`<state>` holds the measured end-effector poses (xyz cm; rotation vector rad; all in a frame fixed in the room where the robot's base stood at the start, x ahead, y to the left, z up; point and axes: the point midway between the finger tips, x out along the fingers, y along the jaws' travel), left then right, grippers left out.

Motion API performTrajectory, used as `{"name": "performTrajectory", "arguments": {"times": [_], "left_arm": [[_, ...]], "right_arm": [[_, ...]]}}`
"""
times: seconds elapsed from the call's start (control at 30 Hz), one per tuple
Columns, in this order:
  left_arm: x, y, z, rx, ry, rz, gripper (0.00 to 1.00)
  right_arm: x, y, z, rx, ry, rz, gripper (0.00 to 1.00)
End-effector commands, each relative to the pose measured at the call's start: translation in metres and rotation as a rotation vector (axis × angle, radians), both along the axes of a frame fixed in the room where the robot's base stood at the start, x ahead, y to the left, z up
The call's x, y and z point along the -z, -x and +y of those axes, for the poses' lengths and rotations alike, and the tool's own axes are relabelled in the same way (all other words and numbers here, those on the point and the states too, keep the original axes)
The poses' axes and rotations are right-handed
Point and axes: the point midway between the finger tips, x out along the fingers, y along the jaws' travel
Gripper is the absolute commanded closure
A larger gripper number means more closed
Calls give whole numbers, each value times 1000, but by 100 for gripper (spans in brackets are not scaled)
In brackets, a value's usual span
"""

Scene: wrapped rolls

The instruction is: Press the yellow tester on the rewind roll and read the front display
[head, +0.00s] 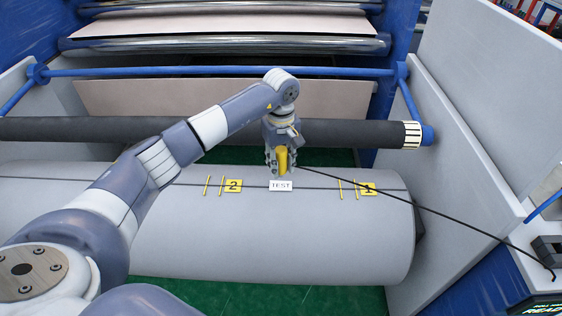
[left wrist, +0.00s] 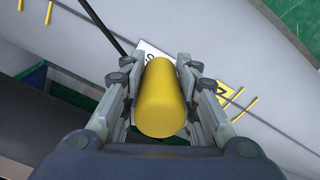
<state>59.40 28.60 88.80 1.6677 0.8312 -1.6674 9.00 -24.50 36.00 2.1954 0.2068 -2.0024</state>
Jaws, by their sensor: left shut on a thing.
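The yellow tester (head: 283,158) is upright in my left gripper (head: 280,168), just behind the TEST label on the grey wrapped rewind roll (head: 300,235). In the left wrist view the tester (left wrist: 162,95) is a yellow cylinder with the fingers of my left gripper (left wrist: 161,75) on both its sides. The tester's lower end is hidden there, so I cannot tell whether it touches the roll. The white TEST label (head: 281,186) lies between yellow marks 2 (head: 233,186) and 1 (head: 369,189). The front display (head: 522,306) is cut off at the lower right. My right gripper is not in view.
A black cable (head: 450,219) runs from the tester area to the right-hand housing, near a dark grey block (head: 548,249). A dark roller (head: 350,133) and a blue bar (head: 330,72) lie behind the roll. A grey side wall (head: 460,110) stands on the right.

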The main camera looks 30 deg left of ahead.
Motion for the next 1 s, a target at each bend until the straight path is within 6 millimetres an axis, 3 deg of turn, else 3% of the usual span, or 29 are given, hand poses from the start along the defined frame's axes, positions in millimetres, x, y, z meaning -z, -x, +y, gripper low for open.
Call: {"name": "performTrajectory", "arguments": {"times": [0.2, 0.67, 1.0], "left_arm": [[-7, -18, 8, -107, 1, -1, 100], [-8, -19, 9, -115, -2, -3, 100], [30, -19, 9, -115, 0, -1, 100]], "right_arm": [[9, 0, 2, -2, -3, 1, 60], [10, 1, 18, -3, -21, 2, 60], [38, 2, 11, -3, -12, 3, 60]]}}
